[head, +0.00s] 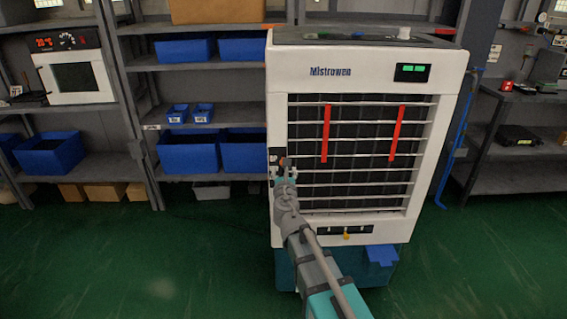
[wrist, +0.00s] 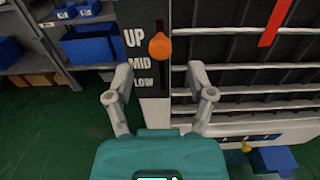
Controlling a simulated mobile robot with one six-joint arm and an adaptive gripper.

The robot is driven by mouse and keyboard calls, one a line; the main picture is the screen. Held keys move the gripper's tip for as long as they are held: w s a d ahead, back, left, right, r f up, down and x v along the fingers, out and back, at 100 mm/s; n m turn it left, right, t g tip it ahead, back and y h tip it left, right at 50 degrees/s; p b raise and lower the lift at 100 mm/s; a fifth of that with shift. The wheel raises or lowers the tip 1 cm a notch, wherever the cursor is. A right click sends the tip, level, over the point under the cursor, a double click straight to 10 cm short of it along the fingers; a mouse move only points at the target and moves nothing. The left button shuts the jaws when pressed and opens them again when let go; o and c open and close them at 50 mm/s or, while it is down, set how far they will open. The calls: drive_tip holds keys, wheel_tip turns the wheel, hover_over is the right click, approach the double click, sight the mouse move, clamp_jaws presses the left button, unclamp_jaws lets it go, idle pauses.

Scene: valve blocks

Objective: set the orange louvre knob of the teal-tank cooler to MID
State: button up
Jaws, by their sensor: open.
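The cooler (head: 450,90) is a tall white unit with a dark louvred grille and a teal tank (head: 285,268) at its base. Its orange louvre knob (wrist: 160,46) sits on a dark strip left of the grille, beside the labels UP, MID and LOW. The knob is level with the lower part of UP, above MID. In the head view the knob (head: 283,161) is small and partly hidden by my gripper (head: 284,174). In the wrist view my gripper (wrist: 159,70) is open and empty, its fingertips spread either side of the strip, below the knob and apart from it.
Red ribbons (head: 391,133) hang on the grille. A small yellow knob (head: 346,236) sits on a lower dark panel, with a blue piece (head: 381,255) below right. Shelves with blue bins (head: 190,153) stand behind at left. The green floor (head: 110,260) is clear at both sides.

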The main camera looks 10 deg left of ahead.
drive_tip(key=shift+w+a, duration=0.15)
drive_tip(key=shift+w, duration=0.8)
drive_tip(key=shift+w+a, duration=0.2)
drive_tip(key=shift+w, duration=0.7)
drive_tip(key=shift+w+a, duration=0.15)
drive_tip(key=shift+w, duration=0.8)
clamp_jaws()
